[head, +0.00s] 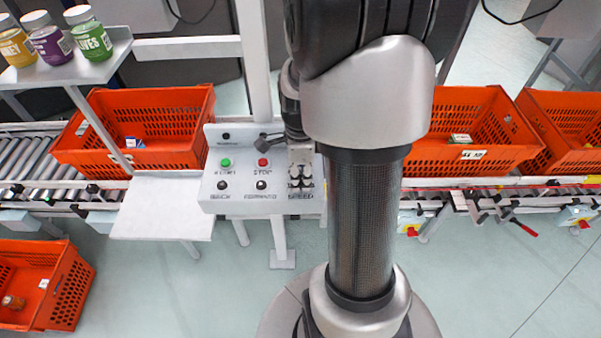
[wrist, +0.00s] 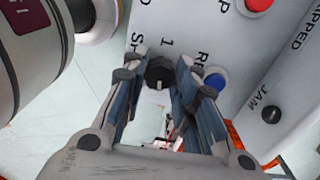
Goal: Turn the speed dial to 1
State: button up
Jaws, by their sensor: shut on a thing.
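The speed dial (wrist: 159,73) is a round black knob on the pale control panel (head: 212,198). In the wrist view it sits between the two fingers of my gripper (wrist: 162,60), which is shut on it. A small pale mark shows on the dial's lower part in that view. A printed "1" stands just above the dial there, and other dial markings are partly cut off or covered by the fingers. In the head view my gripper (head: 300,178) is at the panel's right end, over the speed label, and hides the dial.
The panel also carries a green start button (head: 226,162), a red stop button (head: 264,162) and black buttons. A blue button (wrist: 216,82) is close beside my right finger in the wrist view. Orange totes (head: 180,150) stand on the conveyor either side. Jars (head: 92,42) stand on a shelf.

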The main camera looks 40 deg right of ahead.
jog(key=n+p, duration=0.1)
jog(key=n, duration=0.3)
jog(key=shift+r, duration=0.1)
jog(key=n+p, duration=0.1)
jog(key=n, duration=0.3)
jog(key=n+p, duration=0.1)
jog(key=n, duration=0.3)
jog(key=shift+n, duration=0.3)
jog(key=n+p, duration=0.1)
jog(key=n, duration=0.3)
jog(key=shift+n, duration=0.3)
jog(key=n, duration=0.3)
jog(key=shift+n+p, duration=0.3)
jog(key=shift+p, duration=0.05)
jog(key=n, duration=0.4)
jog(key=shift+n, duration=0.3)
jog(key=n+p, duration=0.1)
jog(key=n, duration=0.3)
jog(key=shift+n, duration=2.1)
